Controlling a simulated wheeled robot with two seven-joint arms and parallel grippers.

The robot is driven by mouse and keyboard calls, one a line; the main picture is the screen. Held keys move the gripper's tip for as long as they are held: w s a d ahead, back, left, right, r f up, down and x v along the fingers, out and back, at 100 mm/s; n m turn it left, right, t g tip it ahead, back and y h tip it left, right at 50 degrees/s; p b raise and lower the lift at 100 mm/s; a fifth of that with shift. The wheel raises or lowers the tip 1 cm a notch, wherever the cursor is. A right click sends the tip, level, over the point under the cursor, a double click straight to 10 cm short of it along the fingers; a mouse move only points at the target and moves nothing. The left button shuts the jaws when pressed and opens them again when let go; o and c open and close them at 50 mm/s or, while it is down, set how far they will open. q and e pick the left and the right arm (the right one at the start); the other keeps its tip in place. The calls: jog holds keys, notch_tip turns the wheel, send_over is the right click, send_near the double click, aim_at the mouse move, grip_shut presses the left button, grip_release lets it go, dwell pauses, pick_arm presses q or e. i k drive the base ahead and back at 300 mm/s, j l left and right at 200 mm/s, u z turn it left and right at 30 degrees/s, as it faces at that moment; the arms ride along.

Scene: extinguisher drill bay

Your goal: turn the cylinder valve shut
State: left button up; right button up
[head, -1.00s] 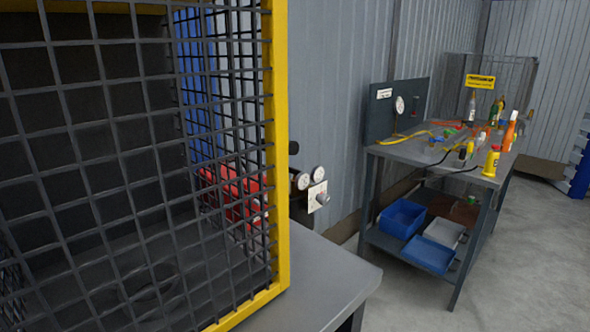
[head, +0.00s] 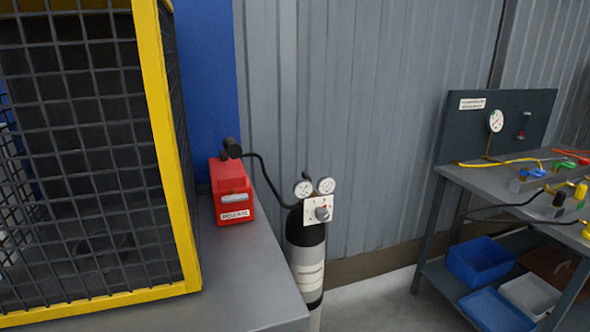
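A black and silver gas cylinder (head: 308,255) stands upright on the floor, just past the right edge of the grey bench, against the metal wall. A black hose (head: 262,170) runs from the cylinder top up to a black fitting above a red box. Whether the valve is open or shut cannot be told. Neither of my grippers is in view.
A yellow-framed mesh cage (head: 165,130) stands on the grey bench (head: 245,285) at left, with a labelled red box (head: 232,192) beside it. At right is a workbench (head: 490,188) with a gauge panel (head: 515,115), and blue bins (head: 480,262) below. Floor shows between the benches.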

aim_at(304, 175)
jog(key=i+l+u, duration=0.2)
jog(key=l+u, duration=0.25)
jog(key=l, duration=0.35)
jog(key=i+l+u, duration=0.1)
jog(key=l+u, duration=0.3)
jog(key=l, duration=0.4)
jog(key=l+u, duration=0.45)
jog(key=l, duration=0.4)
